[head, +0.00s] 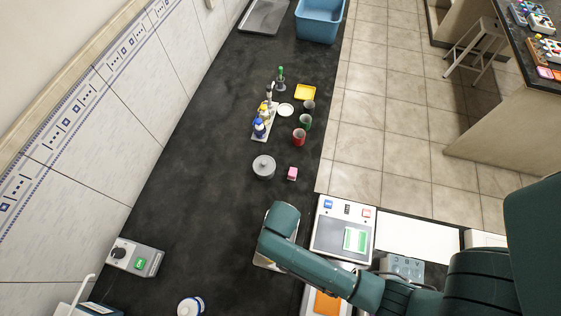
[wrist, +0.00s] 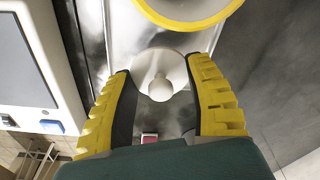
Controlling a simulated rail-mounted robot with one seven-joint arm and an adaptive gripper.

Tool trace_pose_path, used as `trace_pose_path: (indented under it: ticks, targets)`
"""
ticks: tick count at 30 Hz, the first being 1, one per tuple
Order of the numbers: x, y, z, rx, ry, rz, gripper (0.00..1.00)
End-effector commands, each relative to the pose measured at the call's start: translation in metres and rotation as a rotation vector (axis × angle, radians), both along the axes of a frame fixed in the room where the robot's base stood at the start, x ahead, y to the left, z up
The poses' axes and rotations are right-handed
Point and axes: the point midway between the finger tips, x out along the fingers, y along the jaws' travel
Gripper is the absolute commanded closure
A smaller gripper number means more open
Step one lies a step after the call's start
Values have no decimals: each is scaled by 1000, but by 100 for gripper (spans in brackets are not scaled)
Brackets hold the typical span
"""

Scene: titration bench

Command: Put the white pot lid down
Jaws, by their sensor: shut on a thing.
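The white pot lid (wrist: 160,88), a pale disc with a round knob, is between the two yellow-padded fingers of my gripper (wrist: 160,66) in the wrist view. My gripper is shut on it. A pale metal plate (wrist: 118,38) lies beneath or behind the lid; I cannot tell whether they touch. A round thing with a yellow rim (wrist: 218,17) is just beyond the lid, cut off by the top edge. In the head view my arm hides the gripper and the lid; only part of the plate (head: 263,263) shows beside it.
A grey pot (head: 263,168) and a pink block (head: 292,173) stand beyond my arm. A white panel instrument (head: 329,232) is to the right. A switch box (head: 136,258) is at left and a white jar (head: 188,306) at the bottom. The dark bench (head: 200,210) between is clear.

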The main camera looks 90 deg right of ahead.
Motion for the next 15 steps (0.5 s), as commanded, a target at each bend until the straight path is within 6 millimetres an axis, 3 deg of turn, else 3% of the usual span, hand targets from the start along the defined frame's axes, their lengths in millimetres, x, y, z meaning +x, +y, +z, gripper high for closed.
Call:
trace_pose_path:
  ticks: [5,15]
  targets:
    - [0,0,-30,1,1,0,64]
    - [0,0,-34,0,0,-1,64]
